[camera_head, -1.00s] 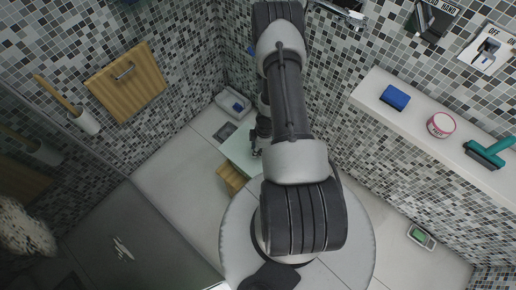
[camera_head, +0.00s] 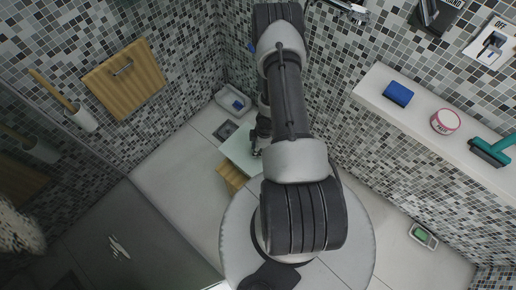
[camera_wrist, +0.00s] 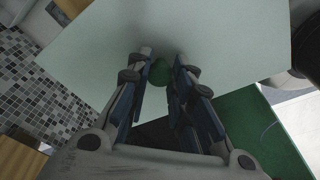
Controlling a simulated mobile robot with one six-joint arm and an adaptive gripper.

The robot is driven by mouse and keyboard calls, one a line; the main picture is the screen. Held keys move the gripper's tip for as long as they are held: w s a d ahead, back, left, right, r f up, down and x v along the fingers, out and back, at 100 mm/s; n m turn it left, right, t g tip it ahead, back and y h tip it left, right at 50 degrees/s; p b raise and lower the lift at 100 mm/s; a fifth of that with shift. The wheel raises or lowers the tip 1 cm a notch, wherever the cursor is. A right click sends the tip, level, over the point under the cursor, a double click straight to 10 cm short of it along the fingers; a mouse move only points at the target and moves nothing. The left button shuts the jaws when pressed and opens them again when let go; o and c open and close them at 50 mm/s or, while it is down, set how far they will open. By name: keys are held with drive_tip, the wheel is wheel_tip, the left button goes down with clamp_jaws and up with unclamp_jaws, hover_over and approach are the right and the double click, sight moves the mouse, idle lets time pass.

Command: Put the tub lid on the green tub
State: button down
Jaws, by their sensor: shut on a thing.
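The tub lid is a flat pale panel (camera_wrist: 220,35) with a round green knob (camera_wrist: 160,76), filling the upper middle of the wrist view. My gripper (camera_wrist: 162,62) is shut on the knob, with a finger on each side. A dark green surface (camera_wrist: 265,135), likely the green tub, shows at the lower right beyond the lid's edge; the lid and fingers hide the rest. In the head view the pale panel (camera_head: 240,152) shows left of my gripper (camera_head: 257,143). I cannot tell whether lid and tub touch.
A wooden block (camera_head: 231,178) shows beside the panel. A small white tray (camera_head: 233,103) lies in the far corner. A shelf at right holds a blue sponge (camera_head: 398,93), a pink tub (camera_head: 445,121) and a teal squeegee (camera_head: 491,150). Floor at left is clear.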

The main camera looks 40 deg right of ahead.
drive_tip(key=shift+f+b, duration=0.5)
drive_tip(key=shift+f, duration=0.15)
idle(1.1)
idle(0.3)
drive_tip(key=c, duration=1.3)
unclamp_jaws()
drive_tip(key=shift+c, duration=0.2)
wheel_tip(320, 180, up, 12)
drive_tip(key=s+d, duration=0.1)
drive_tip(key=shift+d, duration=0.15)
drive_tip(key=shift+s, duration=0.1)
